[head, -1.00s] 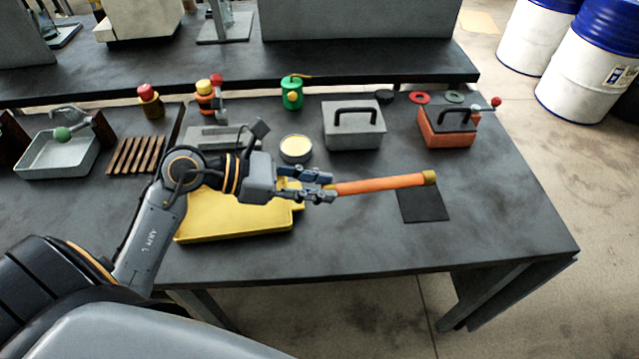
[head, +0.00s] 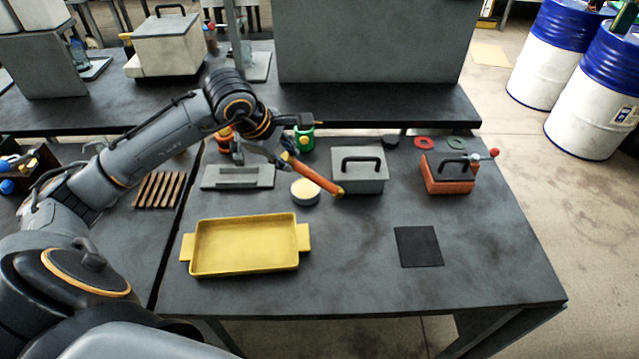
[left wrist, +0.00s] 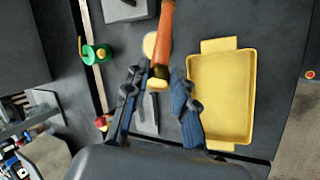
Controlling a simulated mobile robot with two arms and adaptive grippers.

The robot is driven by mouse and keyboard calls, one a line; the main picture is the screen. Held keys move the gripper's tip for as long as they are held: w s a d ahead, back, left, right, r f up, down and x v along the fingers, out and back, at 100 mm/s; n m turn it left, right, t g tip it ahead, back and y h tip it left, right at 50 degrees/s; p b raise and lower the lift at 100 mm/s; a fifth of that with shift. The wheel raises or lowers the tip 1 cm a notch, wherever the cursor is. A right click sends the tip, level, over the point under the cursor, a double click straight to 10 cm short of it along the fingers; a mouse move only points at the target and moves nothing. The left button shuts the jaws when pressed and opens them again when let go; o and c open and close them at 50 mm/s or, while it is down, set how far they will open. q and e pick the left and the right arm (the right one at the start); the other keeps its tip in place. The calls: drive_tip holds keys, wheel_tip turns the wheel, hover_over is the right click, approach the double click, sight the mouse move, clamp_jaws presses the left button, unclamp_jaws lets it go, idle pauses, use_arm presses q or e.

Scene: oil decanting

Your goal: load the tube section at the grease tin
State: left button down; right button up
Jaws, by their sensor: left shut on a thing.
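My left gripper (head: 284,160) is shut on an orange tube section (head: 315,175), near one end. The tube slants down to the right above the back of the table, its brass-coloured far end in front of the grey lidded box in the head view. In the left wrist view the tube (left wrist: 164,35) runs up from between the fingers (left wrist: 157,76), with a yellow-brass collar near them. The grease tin (head: 305,192), round with a pale top, stands just below the tube in the head view. In the left wrist view the tube partly covers the tin (left wrist: 149,46). My right gripper is not in view.
A yellow tray (head: 245,247) lies at the front left. A grey lidded box (head: 371,182) stands right of the tin, and a red box (head: 446,178) farther right. A green can (head: 303,140) stands behind. A black mat (head: 418,247) lies on clear tabletop.

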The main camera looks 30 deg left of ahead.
use_arm(q)
drive_tip(key=a+r+y+p, duration=0.1)
drive_tip(key=a+r+y, duration=0.1)
drive_tip(key=a+r, duration=0.3)
wheel_tip(320, 180, down, 7)
drive_tip(key=a+b, duration=0.2)
drive_tip(key=b, duration=0.1)
drive_tip(key=shift+w, duration=0.25)
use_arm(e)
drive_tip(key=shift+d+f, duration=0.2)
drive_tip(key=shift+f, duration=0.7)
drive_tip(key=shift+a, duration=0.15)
use_arm(q)
drive_tip(key=shift+f+b, duration=0.2)
drive_tip(key=shift+b, duration=0.35)
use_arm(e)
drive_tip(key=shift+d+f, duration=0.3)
use_arm(q)
drive_tip(key=shift+f, duration=0.25)
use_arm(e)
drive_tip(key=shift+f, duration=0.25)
use_arm(q)
drive_tip(key=shift+b, duration=0.4)
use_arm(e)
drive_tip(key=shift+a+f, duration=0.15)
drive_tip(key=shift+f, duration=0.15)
